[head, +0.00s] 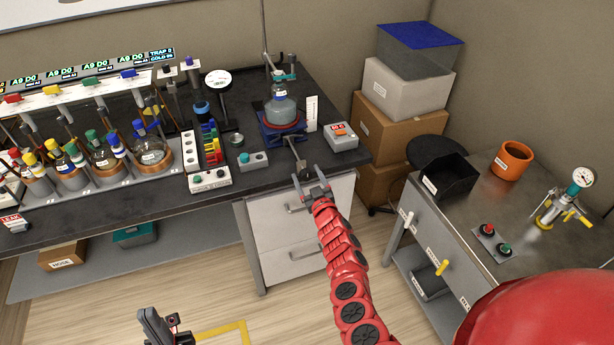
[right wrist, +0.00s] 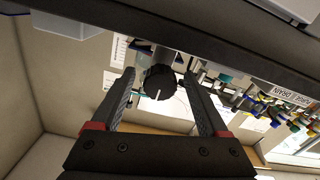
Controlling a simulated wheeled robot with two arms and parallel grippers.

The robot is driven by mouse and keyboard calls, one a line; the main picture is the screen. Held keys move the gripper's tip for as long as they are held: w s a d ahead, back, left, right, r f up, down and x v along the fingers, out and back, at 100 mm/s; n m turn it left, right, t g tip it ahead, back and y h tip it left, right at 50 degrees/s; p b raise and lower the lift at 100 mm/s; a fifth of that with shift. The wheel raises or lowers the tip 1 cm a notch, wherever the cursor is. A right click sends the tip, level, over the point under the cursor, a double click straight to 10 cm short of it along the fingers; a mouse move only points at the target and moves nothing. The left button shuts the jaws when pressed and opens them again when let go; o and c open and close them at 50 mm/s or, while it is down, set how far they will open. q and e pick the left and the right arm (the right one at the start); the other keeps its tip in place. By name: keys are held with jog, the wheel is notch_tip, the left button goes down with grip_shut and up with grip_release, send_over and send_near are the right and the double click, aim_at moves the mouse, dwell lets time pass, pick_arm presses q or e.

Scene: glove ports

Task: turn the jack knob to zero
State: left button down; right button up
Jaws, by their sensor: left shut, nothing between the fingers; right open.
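The blue lab jack (head: 269,131) stands near the front edge of the dark bench, with a round flask (head: 281,107) on top. Its knob (head: 301,164) sticks out at the front, toward my right gripper (head: 311,184). In the right wrist view the knob (right wrist: 158,82) is a dark round disc with a white mark. It lies between the spread fingers of my right gripper (right wrist: 157,105), with gaps on both sides. My right gripper is open. My left gripper (head: 164,328) is low at the bottom of the head view, above the floor, shut and empty.
A grey box with a teal button (head: 253,161) and a white box with a red display (head: 341,136) flank the jack. A white scale card (head: 312,113) stands behind. Drawers (head: 292,215) lie below the bench edge. A metal side table (head: 476,206) is at right.

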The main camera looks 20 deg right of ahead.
jog(key=s+p, duration=0.3)
jog(key=shift+r+p, duration=0.3)
jog(key=s+p, duration=0.7)
jog(key=s, duration=0.7)
jog(key=shift+s+d+f, duration=0.15)
jog(key=shift+d+f, duration=0.15)
